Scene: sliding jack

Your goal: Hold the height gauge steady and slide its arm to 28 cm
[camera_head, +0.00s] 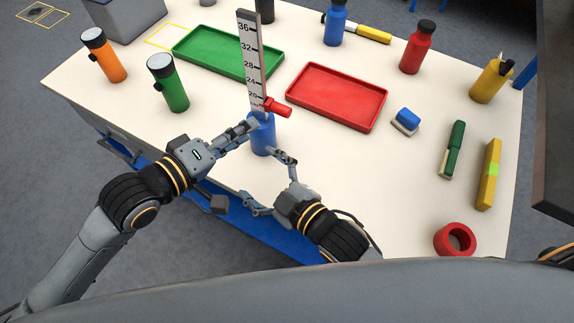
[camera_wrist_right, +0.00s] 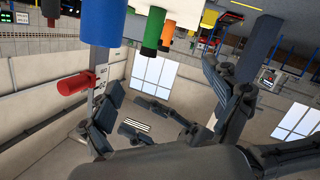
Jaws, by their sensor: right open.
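The height gauge is an upright grey ruler (camera_head: 251,55) with black marks on a blue cylindrical base (camera_head: 264,139). Its red sliding arm (camera_head: 281,108) sits low, just below the 20 mark, and points right. In the right wrist view the base (camera_wrist_right: 103,24) and red arm (camera_wrist_right: 74,83) appear upside down. My left gripper (camera_head: 253,126) is at the gauge's left side, by the top of the base; whether its fingers are closed on it is unclear. My right gripper (camera_head: 268,181) is open and empty, in front of and below the base, near the table's front edge.
A green tray (camera_head: 205,60) lies behind left and a red tray (camera_head: 318,101) behind right. A blue-and-white block (camera_head: 405,121) and a red ring (camera_head: 455,239) lie right. The table right of the gauge's base is clear.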

